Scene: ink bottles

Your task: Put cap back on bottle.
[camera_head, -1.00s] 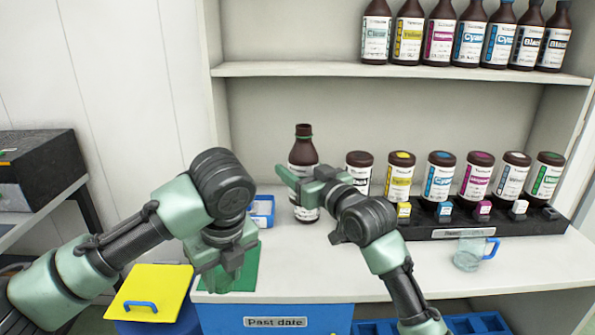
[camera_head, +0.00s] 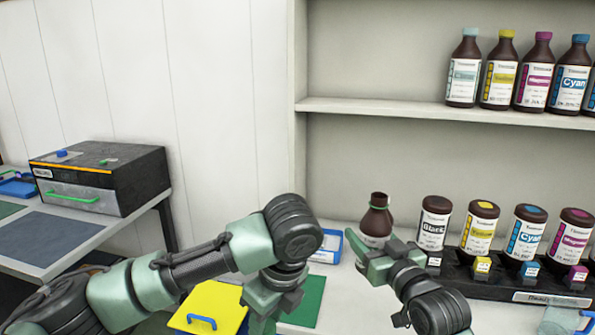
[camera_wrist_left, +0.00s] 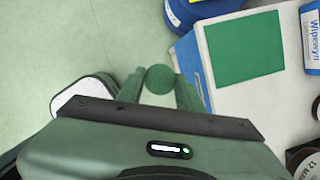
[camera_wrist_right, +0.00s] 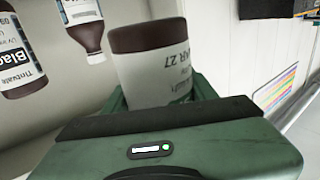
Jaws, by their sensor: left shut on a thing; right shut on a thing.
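A brown bottle (camera_head: 377,222) with a bare, uncapped dark neck and a green ring is held by my right gripper (camera_head: 372,258). Its lower part is hidden behind the gripper in the head view. In the right wrist view the bottle (camera_wrist_right: 150,70) fills the space between the fingers, with a white label showing a date. My left gripper (camera_head: 262,322) is to the left of the bottle and lower in the picture, pointing down. In the left wrist view a round green cap (camera_wrist_left: 159,79) is pinched between its fingertips, apart from the bottle. The cap is hidden in the head view.
A row of capped bottles (camera_head: 480,228) stands in a black rack (camera_head: 540,297) on the right. More bottles (camera_head: 530,75) stand on the upper shelf. A green mat (camera_head: 308,302), a blue-white box (camera_head: 327,246) and a yellow lid (camera_head: 212,306) are near my left gripper.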

